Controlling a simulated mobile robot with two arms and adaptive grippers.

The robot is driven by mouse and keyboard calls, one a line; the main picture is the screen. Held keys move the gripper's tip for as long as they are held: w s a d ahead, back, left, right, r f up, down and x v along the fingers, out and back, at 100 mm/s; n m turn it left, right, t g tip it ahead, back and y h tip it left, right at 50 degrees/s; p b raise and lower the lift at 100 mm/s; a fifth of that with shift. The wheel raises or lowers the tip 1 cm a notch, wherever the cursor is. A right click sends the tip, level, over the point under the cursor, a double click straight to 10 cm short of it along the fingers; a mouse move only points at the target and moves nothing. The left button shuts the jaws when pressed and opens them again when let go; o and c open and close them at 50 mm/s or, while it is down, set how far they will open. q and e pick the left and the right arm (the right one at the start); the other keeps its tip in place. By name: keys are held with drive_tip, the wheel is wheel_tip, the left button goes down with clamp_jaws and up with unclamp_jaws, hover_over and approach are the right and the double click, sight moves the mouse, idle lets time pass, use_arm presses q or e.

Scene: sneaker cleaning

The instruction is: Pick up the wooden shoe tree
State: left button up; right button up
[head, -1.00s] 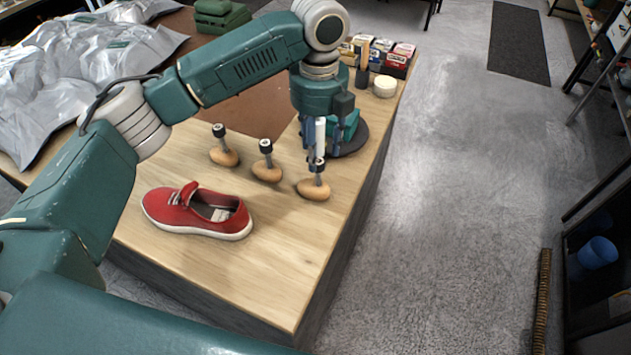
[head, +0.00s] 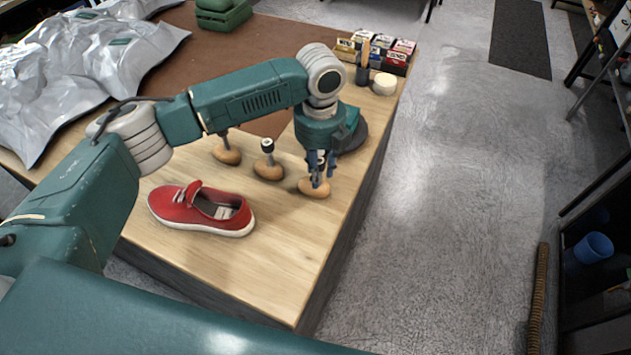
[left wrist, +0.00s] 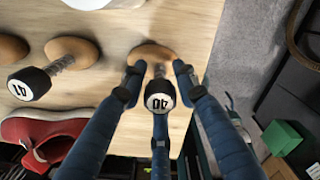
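Three wooden shoe trees with black knobs stand in a row on the wooden table (head: 255,265). My left gripper (head: 319,175) is over the rightmost shoe tree (head: 313,188), pointing down. In the left wrist view, its blue fingers are spread around this shoe tree's knob, marked 40 (left wrist: 160,97), with gaps visible between fingers and knob. Its wooden base (left wrist: 152,52) rests on the table. The middle shoe tree (head: 268,170), its knob marked 41 (left wrist: 30,84), stands to the left. The leftmost one (head: 226,153) is partly hidden by my arm. My right gripper is out of view.
A red sneaker (head: 203,210) lies on the table in front of the shoe trees. A round dark stand (head: 352,138), a white round tin (head: 384,84) and small boxes (head: 397,56) are behind the gripper. The table's right edge is close by.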

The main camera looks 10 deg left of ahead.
use_arm(q)
clamp_jaws()
drive_tip(key=shift+r, duration=0.1)
